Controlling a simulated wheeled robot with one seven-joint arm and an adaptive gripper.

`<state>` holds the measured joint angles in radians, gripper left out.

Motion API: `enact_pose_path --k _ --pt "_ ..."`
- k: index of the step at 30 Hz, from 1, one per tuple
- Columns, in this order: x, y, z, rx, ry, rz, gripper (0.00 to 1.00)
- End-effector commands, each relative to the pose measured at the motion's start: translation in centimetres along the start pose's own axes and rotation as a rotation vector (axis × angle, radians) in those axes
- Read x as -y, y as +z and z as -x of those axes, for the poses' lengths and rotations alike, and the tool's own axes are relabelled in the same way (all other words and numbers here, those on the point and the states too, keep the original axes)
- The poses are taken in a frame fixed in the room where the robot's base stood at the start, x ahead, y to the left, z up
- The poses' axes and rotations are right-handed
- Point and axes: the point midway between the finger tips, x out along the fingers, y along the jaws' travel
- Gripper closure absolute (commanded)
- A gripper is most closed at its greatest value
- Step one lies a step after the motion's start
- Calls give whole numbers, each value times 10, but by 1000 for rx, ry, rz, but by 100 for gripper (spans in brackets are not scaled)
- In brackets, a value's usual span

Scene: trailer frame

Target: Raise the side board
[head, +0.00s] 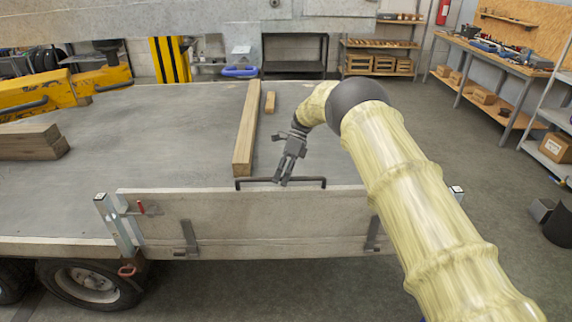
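The side board (260,225) is a long pale panel along the near edge of the trailer bed. It looks upright or nearly so, with its outer face towards me and hinge straps low on it. A dark bar handle (310,181) stands along its top edge. My gripper (281,181) points down at the middle of this handle, with its fingertips at the bar. The fingers look close together, but whether they grip the bar is too small to tell. A post with a red-handled latch (141,207) stands at the board's left end.
A long timber beam (246,130) and a short block (270,102) lie on the trailer bed (150,130) behind the board. Stacked planks (32,142) lie at the left. A yellow machine arm (60,92) reaches in at far left. A workbench (495,60) stands at right.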

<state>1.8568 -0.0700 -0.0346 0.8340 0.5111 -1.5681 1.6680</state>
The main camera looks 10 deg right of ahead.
Motion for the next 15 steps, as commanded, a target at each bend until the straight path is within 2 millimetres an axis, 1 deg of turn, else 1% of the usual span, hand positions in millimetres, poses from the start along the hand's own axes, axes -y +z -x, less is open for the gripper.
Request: enact_pose_path --k 5,12,15 --pt "0 0 26 1 -3 2 63" --pt "0 0 70 1 -4 2 63" --pt "0 0 84 0 -4 2 63"
